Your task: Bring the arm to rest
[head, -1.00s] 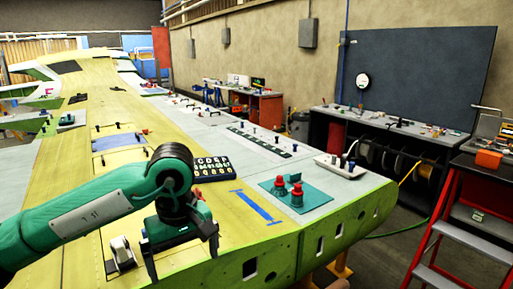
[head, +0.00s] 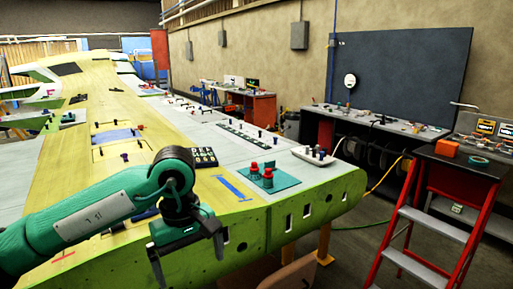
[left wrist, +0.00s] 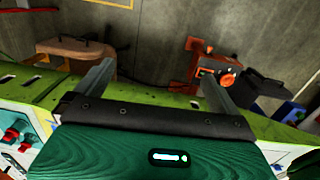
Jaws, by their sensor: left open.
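My left arm reaches in from the left in the head view. Its gripper (head: 188,256) hangs open and empty in front of the near edge of the wing (head: 250,222). In the left wrist view the two fingers of the gripper (left wrist: 155,80) stand well apart with nothing between them. The green edge of the wing (left wrist: 285,136) passes below the fingers. My right gripper is in neither view.
A teal tray with red knobs (head: 267,172) and a white tray (head: 313,158) lie on the wing. A red stepladder (head: 440,215) stands at right. A workbench (head: 375,120) lines the wall. Floor shows between wing and ladder.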

